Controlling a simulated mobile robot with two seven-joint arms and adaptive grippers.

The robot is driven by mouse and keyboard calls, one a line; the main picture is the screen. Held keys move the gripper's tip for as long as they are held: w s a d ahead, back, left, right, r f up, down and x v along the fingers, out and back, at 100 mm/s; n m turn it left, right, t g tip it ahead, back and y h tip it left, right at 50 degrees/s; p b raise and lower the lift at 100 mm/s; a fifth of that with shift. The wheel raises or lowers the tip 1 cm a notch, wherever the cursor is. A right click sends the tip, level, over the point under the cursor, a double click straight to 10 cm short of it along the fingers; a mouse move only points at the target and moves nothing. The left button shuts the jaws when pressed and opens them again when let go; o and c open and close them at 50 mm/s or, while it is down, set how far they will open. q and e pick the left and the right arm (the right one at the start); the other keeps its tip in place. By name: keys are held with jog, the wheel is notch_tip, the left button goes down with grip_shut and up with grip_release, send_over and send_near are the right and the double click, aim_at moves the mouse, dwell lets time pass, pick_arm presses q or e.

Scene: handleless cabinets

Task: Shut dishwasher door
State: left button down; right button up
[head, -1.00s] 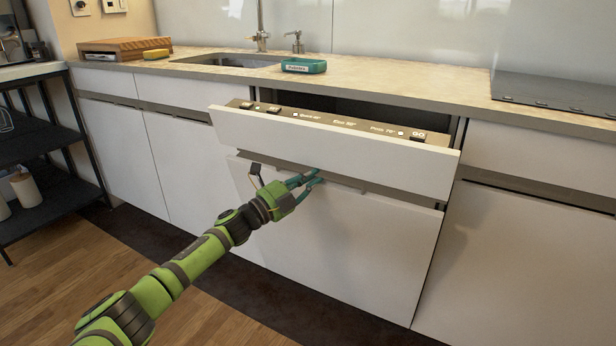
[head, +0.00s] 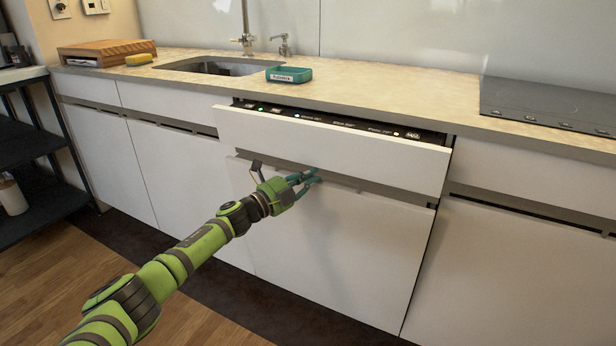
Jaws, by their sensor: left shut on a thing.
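The dishwasher door (head: 330,140) is the white upper front panel in the middle of the cabinet row. It is nearly upright, and its top edge stands a little out from the counter. A narrow strip of the dark control panel (head: 340,121) with small lights shows behind that edge. My left gripper (head: 312,177) is just below the panel, in front of the gap above the lower white panel (head: 335,240). Its teal fingers are shut at the panel's lower edge; the exact contact is hard to see. My right gripper is out of view.
The counter (head: 400,107) above holds a teal tray (head: 289,75), a sink (head: 215,67), a yellow sponge (head: 139,59) and a wooden box (head: 106,53). A dark cooktop (head: 550,103) is at right. A black shelf rack (head: 40,165) stands at left. The floor in front is clear.

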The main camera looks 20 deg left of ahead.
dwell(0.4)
pick_arm(q)
jog(key=c, duration=1.6)
grip_release()
jog(key=v, duration=1.2)
